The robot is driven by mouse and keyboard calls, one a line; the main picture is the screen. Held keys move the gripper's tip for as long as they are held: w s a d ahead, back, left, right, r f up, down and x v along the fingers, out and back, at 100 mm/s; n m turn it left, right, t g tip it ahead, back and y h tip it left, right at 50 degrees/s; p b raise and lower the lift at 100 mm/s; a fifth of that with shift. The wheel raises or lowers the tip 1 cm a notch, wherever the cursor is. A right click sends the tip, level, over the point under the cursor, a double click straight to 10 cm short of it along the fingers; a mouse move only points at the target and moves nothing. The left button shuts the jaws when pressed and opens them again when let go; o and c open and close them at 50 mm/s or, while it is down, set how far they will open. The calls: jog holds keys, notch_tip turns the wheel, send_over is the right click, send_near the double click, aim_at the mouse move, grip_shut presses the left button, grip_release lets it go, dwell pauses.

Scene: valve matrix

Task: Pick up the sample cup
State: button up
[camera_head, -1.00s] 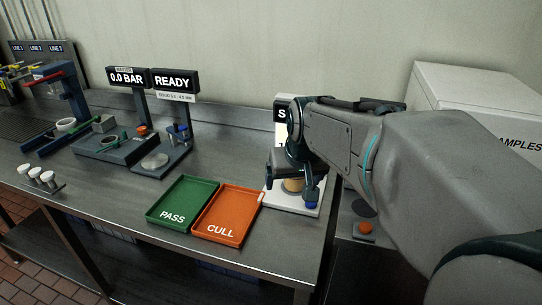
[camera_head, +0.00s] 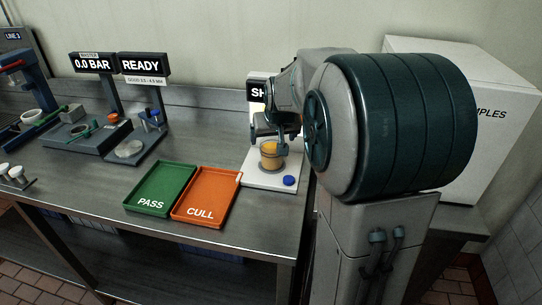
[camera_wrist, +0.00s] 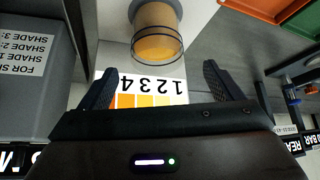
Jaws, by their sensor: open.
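The sample cup (camera_head: 271,155) is a clear cup with amber contents, standing upright on a white board (camera_head: 262,181). In the wrist view the cup (camera_wrist: 157,32) appears at the top middle, ahead of the gap between my fingers. My gripper (camera_wrist: 158,78) is open and empty, with a dark finger on each side. In the head view my gripper (camera_head: 274,130) is just above and behind the cup, partly hidden by my arm. I see no finger touching the cup.
A blue round item (camera_head: 289,181) lies on the board's front corner. A numbered shade card (camera_wrist: 150,90) shows beyond my fingers. An orange CULL tray (camera_head: 205,195) and green PASS tray (camera_head: 160,188) lie left. A white SAMPLES box (camera_head: 455,110) stands right.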

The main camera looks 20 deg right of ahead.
aim_at(273, 141)
jog(key=shift+p+x, duration=0.3)
jog(key=shift+x, duration=2.05)
jog(key=shift+d+r, duration=0.15)
jog(key=shift+d, duration=0.05)
jog(key=c, duration=1.7)
jog(key=shift+r, duration=0.15)
